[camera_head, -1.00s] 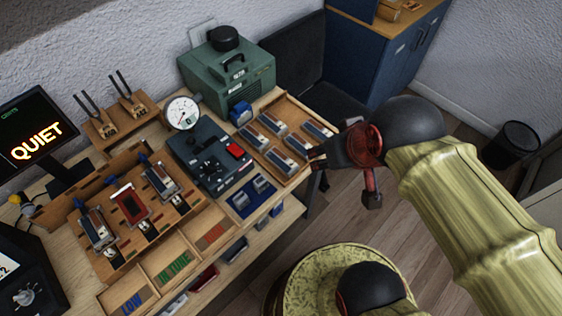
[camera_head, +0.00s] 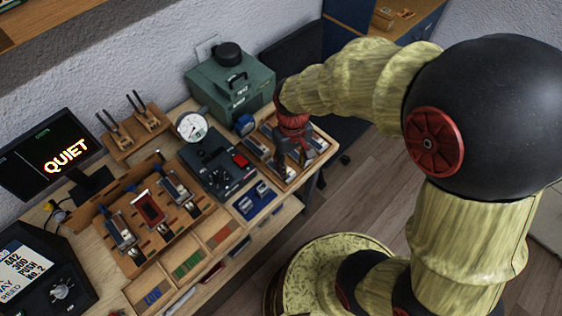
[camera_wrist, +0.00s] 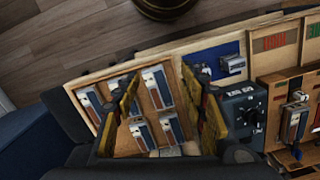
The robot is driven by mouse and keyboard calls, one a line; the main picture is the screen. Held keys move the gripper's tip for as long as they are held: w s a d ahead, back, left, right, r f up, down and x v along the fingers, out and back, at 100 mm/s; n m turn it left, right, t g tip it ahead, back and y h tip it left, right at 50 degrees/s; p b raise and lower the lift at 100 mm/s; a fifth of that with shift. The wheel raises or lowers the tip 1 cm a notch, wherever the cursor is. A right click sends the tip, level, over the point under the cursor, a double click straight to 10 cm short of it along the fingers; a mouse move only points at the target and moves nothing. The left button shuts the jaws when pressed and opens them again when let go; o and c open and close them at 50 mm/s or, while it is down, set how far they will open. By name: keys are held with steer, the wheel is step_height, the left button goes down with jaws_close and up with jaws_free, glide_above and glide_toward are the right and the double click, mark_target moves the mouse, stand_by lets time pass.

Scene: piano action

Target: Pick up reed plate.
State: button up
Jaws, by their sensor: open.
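Several reed plates, silver blocks with blue and red strips, lie in a wooden tray (camera_wrist: 88,118). In the wrist view one reed plate (camera_wrist: 157,86) shows between my fingers, with another reed plate (camera_wrist: 171,130) below it. A reed plate (camera_wrist: 91,101) at the left lies outside my left finger, and one lower plate (camera_wrist: 141,133) is partly in view. My gripper (camera_wrist: 160,88) is open and empty over the tray. In the head view my gripper (camera_head: 291,155) points down at the tray (camera_head: 290,185) and hides part of its plates.
A dark control box with a red button (camera_head: 215,160) stands beside the tray, and a green machine (camera_head: 232,85) stands behind. A blue mat (camera_head: 254,202) with small metal parts lies in front. A wooden fixture (camera_head: 150,235) holds more plates at the left.

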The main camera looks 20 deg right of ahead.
steer(key=shift+n, duration=0.8)
steer(key=w+f, duration=0.2)
steer(key=f, duration=0.1)
steer(key=w+a+f, duration=0.1)
steer(key=f, duration=0.1)
steer(key=shift+w+f+p, duration=0.1)
steer(key=shift+w+p, duration=0.05)
steer(key=shift+p, duration=0.15)
steer(key=shift+n+t, duration=0.4)
steer(key=shift+n, duration=0.2)
steer(key=w, duration=0.4)
steer(key=shift+a, duration=0.25)
steer(key=shift+f, duration=0.4)
steer(key=shift+s+f+b, duration=0.2)
steer(key=shift+f+b, duration=0.75)
steer(key=shift+f, duration=2.45)
steer(key=shift+c, duration=0.2)
steer(key=c, duration=0.8)
steer(key=shift+r, duration=0.1)
